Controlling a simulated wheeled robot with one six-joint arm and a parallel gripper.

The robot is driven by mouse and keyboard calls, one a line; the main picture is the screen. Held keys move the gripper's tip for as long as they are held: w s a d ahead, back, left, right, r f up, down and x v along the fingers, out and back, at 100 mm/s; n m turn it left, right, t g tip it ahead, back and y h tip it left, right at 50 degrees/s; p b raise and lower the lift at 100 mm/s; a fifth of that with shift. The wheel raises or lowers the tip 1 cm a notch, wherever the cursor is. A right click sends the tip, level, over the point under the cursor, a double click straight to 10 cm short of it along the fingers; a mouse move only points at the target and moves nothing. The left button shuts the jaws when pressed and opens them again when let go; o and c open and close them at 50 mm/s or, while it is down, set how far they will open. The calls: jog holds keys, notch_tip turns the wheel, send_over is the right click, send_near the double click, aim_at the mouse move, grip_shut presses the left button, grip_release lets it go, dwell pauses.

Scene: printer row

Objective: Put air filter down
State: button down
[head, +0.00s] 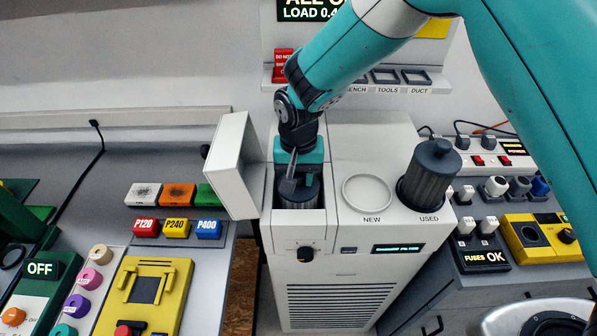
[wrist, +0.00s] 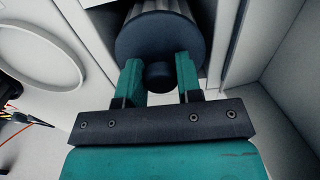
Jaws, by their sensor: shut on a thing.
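My gripper (head: 300,168) reaches down into the open bay of the white filter machine (head: 343,277). It is shut on the knob of a dark cylindrical air filter (head: 297,191). The filter stands upright inside the bay, with its lower part hidden by the bay's front wall. In the wrist view, the two teal fingers (wrist: 158,77) close on the knob of the filter (wrist: 128,40). I cannot tell whether the filter rests on the bay floor. A second dark filter (head: 430,172) stands in the round hole marked USED. The ring marked NEW (head: 368,192) is empty.
The bay's white door (head: 233,165) stands open on the left. Coloured blocks (head: 176,228) and a yellow fixture (head: 143,297) lie on the left bench. The FUSES OK box (head: 482,256) and a power strip (head: 489,161) are on the right. A labelled shelf (head: 365,82) is behind.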

jog(key=c, duration=1.2)
grip_release()
jog(key=shift+f, duration=0.15)
jog(key=o, duration=0.4)
notch_tip(320, 180, up, 12)
jog(key=r+b, duration=0.1)
jog(key=b, duration=0.3)
jog(key=s+d+r+n+y, duration=0.1)
jog(key=s+d+r+n, duration=0.1)
jog(key=s+d, duration=0.2)
jog(key=s+d+r+n+y, duration=0.1)
jog(key=s+d+r+n, duration=0.1)
jog(key=s, duration=0.8)
jog(key=s+d+r+n+y, duration=0.2)
jog(key=s+d+n, duration=0.1)
jog(key=s+d, duration=0.4)
jog(key=shift+s+d+n, duration=0.1)
jog(key=shift+s+n, duration=0.2)
jog(key=shift+s, duration=0.3)
